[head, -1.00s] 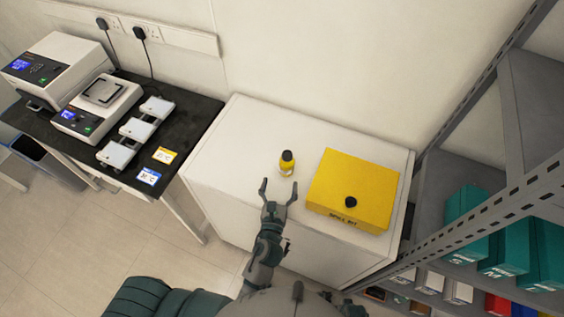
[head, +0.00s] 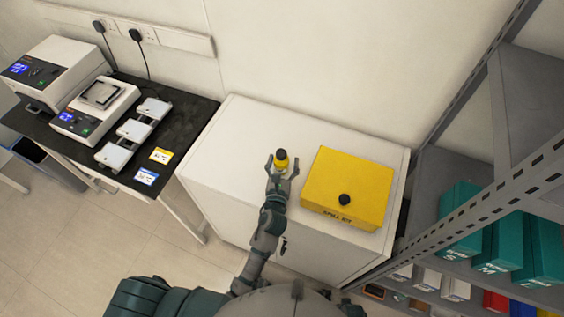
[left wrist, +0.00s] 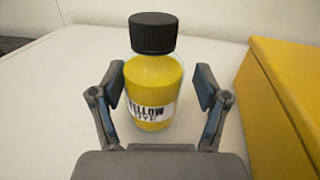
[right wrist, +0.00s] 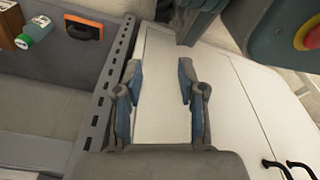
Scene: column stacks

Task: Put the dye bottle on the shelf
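The dye bottle (head: 282,160) is a small yellow bottle with a black cap, upright on the white cabinet top (head: 240,137). In the left wrist view the dye bottle (left wrist: 153,85) carries a label reading "YELLOW DYE". My left gripper (head: 282,166) is open, with one finger on each side of the bottle. Gaps show between both fingers and the bottle in the left wrist view. My right gripper (right wrist: 160,75) is open and empty, in front of white cabinet doors. The grey metal shelf (head: 432,195) stands at the right in the head view.
A yellow spill kit box (head: 350,180) with a black knob sits close right of the bottle. Teal boxes (head: 500,248) stand on the shelf. A black bench (head: 190,122) with lab devices is at the left. The cabinet top behind the bottle is clear.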

